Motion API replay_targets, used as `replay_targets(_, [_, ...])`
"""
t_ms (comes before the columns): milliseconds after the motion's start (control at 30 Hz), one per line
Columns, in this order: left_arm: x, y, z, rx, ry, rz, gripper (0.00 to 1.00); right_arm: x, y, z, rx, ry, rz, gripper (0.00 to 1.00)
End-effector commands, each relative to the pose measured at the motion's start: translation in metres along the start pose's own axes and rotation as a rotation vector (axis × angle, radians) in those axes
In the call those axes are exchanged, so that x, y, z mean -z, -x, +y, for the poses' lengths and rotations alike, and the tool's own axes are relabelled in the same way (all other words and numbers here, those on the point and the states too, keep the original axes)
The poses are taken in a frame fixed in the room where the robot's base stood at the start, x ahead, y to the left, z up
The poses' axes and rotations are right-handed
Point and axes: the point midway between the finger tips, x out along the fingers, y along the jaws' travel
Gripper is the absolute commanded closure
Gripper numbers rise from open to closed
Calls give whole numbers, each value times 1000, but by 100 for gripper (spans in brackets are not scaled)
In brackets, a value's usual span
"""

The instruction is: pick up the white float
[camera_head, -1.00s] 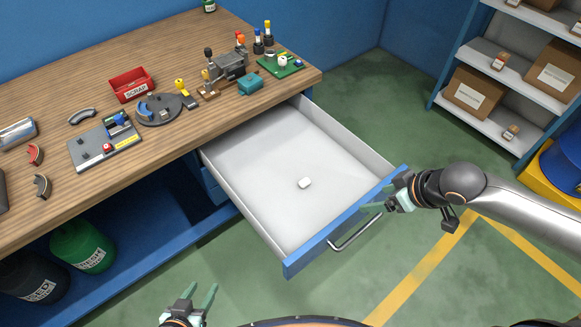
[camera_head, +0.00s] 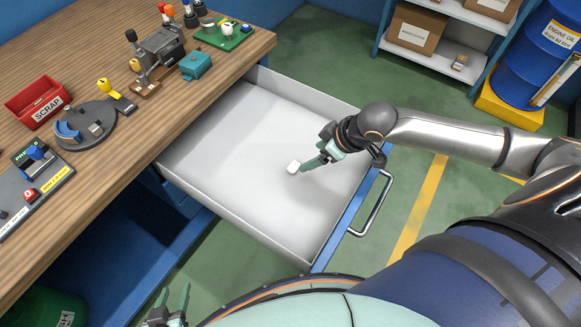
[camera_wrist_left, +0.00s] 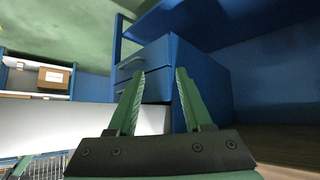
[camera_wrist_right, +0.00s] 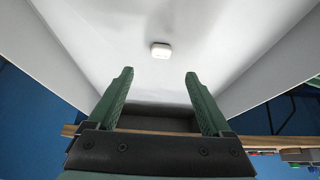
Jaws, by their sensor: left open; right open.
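The white float (camera_head: 293,167) is a small white rounded block lying on the floor of the open drawer (camera_head: 232,213). My right gripper (camera_head: 308,163) is over the drawer, its fingertips close beside the float on its right in the head view. In the right wrist view the float (camera_wrist_right: 161,51) lies ahead of the fingertips, between their lines, apart from them. The right gripper is open and empty. My left gripper (camera_head: 174,300) is open and empty, low at the bottom left of the head view, outside the drawer and away from the float.
The drawer's walls and blue front with a metal handle (camera_head: 372,204) surround the float. The wooden workbench (camera_head: 110,170) holds a red scrap bin (camera_head: 38,101), a teal block (camera_head: 196,66) and several fixtures. Shelves with boxes and a blue drum (camera_head: 540,60) stand at the right.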

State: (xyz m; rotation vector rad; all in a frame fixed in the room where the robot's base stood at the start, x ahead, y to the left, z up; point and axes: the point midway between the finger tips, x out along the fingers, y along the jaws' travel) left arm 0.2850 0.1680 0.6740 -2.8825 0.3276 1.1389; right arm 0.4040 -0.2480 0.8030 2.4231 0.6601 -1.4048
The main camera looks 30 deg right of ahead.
Motion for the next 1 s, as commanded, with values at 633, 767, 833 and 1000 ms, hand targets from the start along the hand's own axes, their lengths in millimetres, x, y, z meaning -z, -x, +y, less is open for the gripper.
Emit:
replay_targets(633, [1, -11, 10, -24, -2, 10, 50, 1, -86, -3, 0, -1, 1, 17])
replay_targets(767, [1, -12, 11, -26, -3, 6, 50, 1, -96, -3, 0, 1, 0, 17])
replay_targets(833, [2, -13, 11, -27, -4, 6, 50, 1, -97, -2, -1, 1, 0, 17])
replay_targets(1000, [3, -13, 11, -26, -4, 9, 50, 1, -96, -2, -1, 1, 0, 17])
